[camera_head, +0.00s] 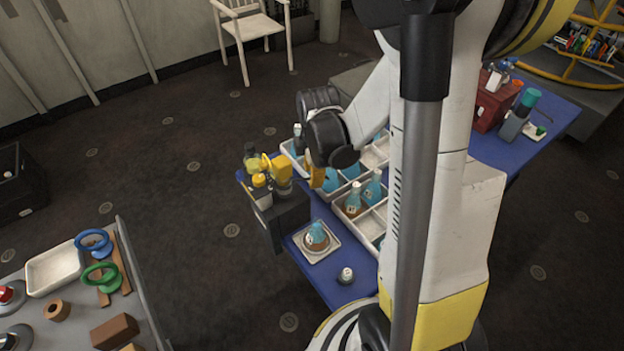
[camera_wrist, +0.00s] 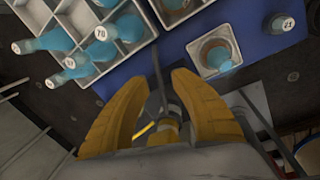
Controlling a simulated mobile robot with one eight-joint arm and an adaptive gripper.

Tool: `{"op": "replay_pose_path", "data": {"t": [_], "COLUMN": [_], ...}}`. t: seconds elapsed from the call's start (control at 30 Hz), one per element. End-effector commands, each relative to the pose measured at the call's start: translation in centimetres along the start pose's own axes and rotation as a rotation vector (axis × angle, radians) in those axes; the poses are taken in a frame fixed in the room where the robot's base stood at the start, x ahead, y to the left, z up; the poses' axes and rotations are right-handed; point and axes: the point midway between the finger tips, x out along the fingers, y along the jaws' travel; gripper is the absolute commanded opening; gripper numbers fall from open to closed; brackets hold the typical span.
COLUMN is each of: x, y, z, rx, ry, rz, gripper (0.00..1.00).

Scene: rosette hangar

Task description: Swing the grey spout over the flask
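A flask (camera_head: 316,236) with a blue upper part and brownish contents stands on a square white dish (camera_head: 333,252) at the near end of the blue table. In the wrist view the flask (camera_wrist: 216,54) sits at upper right, beyond my fingers. My gripper (camera_wrist: 158,78) has two yellow curved fingers spread apart. A thin dark grey bar (camera_wrist: 157,70), which looks like the spout, runs between them, with gaps visible on both sides.
White compartment crates (camera_head: 372,222) with several blue flasks stand beside the dish. A small numbered bottle (camera_head: 346,275) stands near the table's front edge. A dark box (camera_head: 287,212) and yellow-topped bottles (camera_head: 260,181) are left of my gripper. Open floor lies farther left.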

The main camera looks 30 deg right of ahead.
Motion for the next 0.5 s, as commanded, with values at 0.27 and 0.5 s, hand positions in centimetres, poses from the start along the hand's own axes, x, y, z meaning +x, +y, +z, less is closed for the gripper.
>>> {"op": "replay_pose_path", "data": {"t": [0.27,0.5], "x": [0.94,0.91], "y": [0.0,0.01], "z": [0.0,0.0], "rx": [0.0,0.001], "ry": [0.0,0.0], "rz": [0.0,0.0], "gripper": [0.3,0.0]}}
